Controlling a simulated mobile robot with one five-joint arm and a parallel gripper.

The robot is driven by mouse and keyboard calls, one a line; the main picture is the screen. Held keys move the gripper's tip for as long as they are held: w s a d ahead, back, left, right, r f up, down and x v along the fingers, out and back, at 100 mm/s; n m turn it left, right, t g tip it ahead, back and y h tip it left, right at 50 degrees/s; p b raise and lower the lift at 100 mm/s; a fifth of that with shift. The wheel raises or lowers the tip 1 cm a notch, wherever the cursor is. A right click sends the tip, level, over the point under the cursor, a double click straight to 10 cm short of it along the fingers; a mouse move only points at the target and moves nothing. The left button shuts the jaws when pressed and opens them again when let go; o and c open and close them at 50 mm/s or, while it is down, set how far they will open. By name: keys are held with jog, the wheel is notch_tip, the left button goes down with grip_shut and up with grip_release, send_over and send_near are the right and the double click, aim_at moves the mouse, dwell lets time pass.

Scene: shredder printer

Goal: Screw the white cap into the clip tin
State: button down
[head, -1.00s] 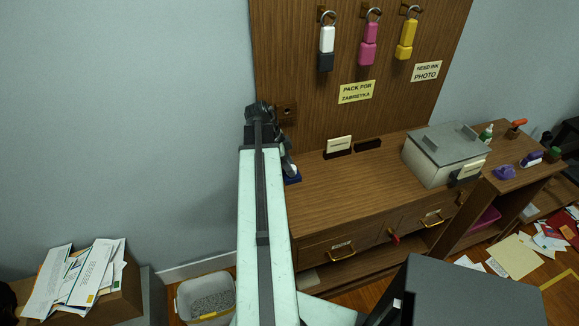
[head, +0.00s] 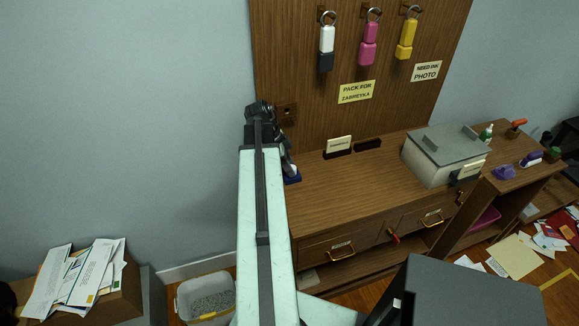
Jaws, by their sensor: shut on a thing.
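My gripper (head: 288,162) hangs at the far end of my arm, at the left end of the wooden desk, and is mostly hidden behind the arm. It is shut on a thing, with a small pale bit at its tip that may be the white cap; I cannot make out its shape. A small dark blue object (head: 293,179) sits on the desk right under the gripper. It may be the clip tin, but it is largely covered. I cannot tell whether the held thing touches it.
The wooden desk (head: 340,202) is clear right of the gripper. A grey lidded box (head: 434,165) stands farther right. White, pink and yellow tags hang on the back panel (head: 300,62). A grey bin (head: 205,297) stands on the floor by the blue wall.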

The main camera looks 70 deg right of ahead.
jog(key=m, duration=0.2)
jog(key=m+y, duration=0.1)
jog(key=shift+w+d+m, duration=0.1)
jog(key=shift+d+m, duration=0.3)
jog(key=shift+a+m+y, duration=0.25)
jog(key=shift+m+y, duration=0.15)
jog(key=shift+m, duration=0.2)
jog(key=c, duration=0.7)
grip_release()
jog(key=shift+o, duration=0.2)
jog(key=shift+r, duration=0.1)
